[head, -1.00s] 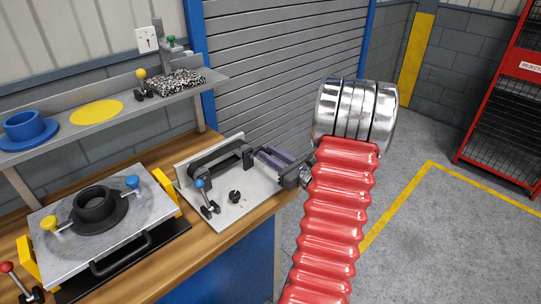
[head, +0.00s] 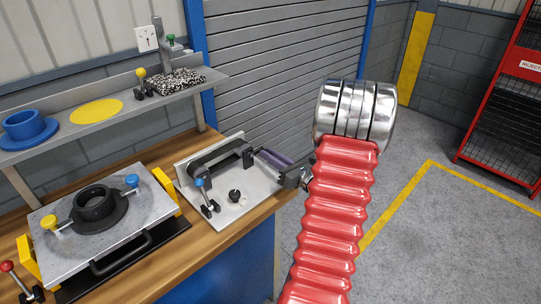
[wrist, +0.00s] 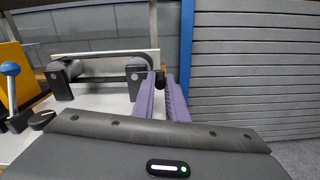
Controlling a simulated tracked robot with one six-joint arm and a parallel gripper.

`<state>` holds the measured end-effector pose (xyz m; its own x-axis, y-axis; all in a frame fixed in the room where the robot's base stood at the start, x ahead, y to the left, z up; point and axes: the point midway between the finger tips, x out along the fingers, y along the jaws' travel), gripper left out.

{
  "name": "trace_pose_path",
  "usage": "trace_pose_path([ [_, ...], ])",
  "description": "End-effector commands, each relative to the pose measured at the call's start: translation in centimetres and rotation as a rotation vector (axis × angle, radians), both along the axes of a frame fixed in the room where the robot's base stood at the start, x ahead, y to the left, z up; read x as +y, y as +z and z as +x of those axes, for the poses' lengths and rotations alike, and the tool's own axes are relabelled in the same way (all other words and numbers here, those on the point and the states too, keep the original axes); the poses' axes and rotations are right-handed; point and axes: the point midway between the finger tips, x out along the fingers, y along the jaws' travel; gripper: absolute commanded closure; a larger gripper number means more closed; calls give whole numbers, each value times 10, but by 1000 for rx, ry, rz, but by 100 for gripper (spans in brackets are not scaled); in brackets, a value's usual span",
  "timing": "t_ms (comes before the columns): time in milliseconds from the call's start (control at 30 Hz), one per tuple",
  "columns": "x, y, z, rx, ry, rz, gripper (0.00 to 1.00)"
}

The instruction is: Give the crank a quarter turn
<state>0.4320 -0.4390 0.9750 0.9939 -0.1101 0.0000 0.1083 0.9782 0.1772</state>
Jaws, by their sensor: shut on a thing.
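The fixture (head: 238,203) is a light grey plate with an upright back plate on the bench's right end. At the bar's right end is the dark crank (wrist: 139,70), with a small black handle by my fingertips. My gripper (head: 262,154) reaches in from the right with two purple fingers. In the wrist view my gripper (wrist: 160,84) is shut on the crank's handle, which the fingers partly hide.
A blue-knobbed clamp (head: 204,196) and a small black knob (head: 234,195) stand on the fixture plate in front of the bar. A pallet (head: 130,220) with a black flanged ring lies to the left. A shelf (head: 165,100) runs behind.

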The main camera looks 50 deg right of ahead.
Motion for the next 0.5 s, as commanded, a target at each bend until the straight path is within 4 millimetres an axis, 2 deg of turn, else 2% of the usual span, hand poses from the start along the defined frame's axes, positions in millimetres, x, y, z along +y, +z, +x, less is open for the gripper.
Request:
trace_pose_path([
  [267,0,0,0,-1,-1,8,100],
  [300,0,0,0,-1,-1,7,86],
  [500,0,0,0,-1,-1,7,72],
])
